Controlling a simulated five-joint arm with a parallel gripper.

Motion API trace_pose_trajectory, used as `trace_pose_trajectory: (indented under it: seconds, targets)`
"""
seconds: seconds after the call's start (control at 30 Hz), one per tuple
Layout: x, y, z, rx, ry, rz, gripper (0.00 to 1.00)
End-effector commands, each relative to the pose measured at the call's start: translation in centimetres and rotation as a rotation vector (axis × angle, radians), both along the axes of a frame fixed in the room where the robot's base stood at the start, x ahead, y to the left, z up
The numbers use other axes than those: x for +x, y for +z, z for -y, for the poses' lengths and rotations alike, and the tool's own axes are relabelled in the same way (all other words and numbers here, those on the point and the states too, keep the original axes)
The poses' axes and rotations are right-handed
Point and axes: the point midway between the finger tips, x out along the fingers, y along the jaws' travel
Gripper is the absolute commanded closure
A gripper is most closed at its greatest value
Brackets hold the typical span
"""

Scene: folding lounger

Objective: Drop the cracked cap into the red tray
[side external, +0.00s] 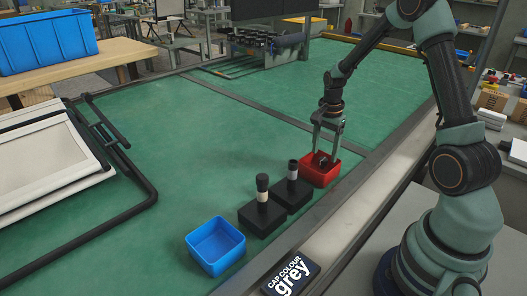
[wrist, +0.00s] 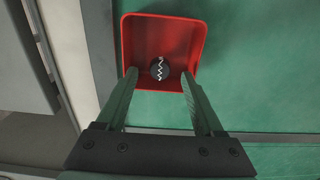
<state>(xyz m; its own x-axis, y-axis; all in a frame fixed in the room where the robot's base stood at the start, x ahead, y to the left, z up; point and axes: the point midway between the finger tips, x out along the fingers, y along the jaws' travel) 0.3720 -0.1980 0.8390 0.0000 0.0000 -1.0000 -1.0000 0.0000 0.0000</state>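The cracked cap (wrist: 160,68) is dark and round with a white zigzag line across its top. In the wrist view it lies inside the red tray (wrist: 165,22), near the wall closest to my gripper. It also shows as a dark spot in the red tray (side external: 320,179) in the side view. My gripper (side external: 326,152) points down over the tray. In the wrist view my gripper (wrist: 159,73) is open, with one finger on each side of the cap and a visible gap to both.
Two black blocks with upright posts, one light-banded (side external: 262,190) and one grey-banded (side external: 292,171), stand left of the tray. A blue tray (side external: 216,246) and a sign reading "CAP COLOUR grey" (side external: 291,273) are nearer. A folding frame (side external: 130,160) lies left; the green mat between is clear.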

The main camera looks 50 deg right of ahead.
Motion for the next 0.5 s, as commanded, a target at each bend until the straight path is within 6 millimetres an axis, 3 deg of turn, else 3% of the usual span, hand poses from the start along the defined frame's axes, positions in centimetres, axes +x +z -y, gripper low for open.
trace_pose_trajectory:
  seconds: [0.27, 0.5]
  targets:
    - [0.0, 0.2, 0.0, 0.000, 0.000, 0.001, 0.31]
    - [0.1, 3.3, 0.1, -0.003, 0.000, 0.005, 0.31]
